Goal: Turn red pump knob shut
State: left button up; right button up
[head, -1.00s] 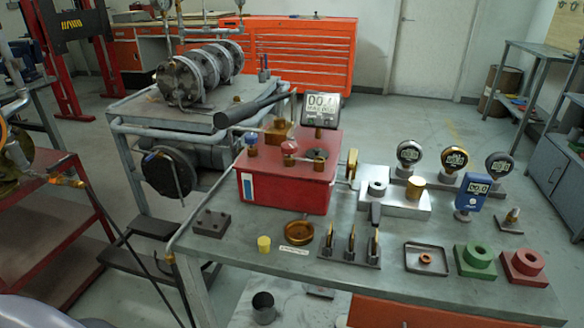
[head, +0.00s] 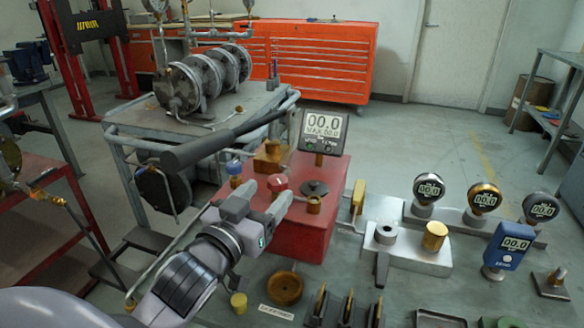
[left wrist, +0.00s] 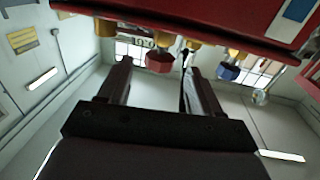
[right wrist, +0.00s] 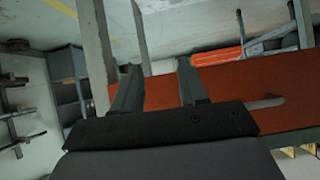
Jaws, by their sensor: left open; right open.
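The red knob (head: 277,183) stands on the front top of the red pump box (head: 303,232). It also shows in the left wrist view (left wrist: 160,61), just beyond and between the fingertips. A blue knob (head: 235,170) is left of it, and it shows in the left wrist view (left wrist: 228,71). My left gripper (head: 262,196) is open, with its fingers pointing at the red knob from the front; whether they touch it I cannot tell.
A dark pump handle (head: 215,145) slants over the left of the box. A digital gauge (head: 323,130) reading 00.0 stands behind. Right are a silver block (head: 408,250), a brass weight (head: 435,236) and a blue gauge (head: 508,245). A brass dish (head: 285,288) lies in front.

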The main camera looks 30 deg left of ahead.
aim_at(282, 178)
pick_arm(q)
jog(key=shift+w, duration=0.5)
jog(key=w, duration=0.4)
jog(key=shift+a, duration=0.25)
jog(key=shift+w+a, duration=0.1)
jog(key=shift+w, duration=0.75)
pick_arm(e)
jog(key=shift+s+f, duration=0.25)
jog(key=shift+s, duration=0.3)
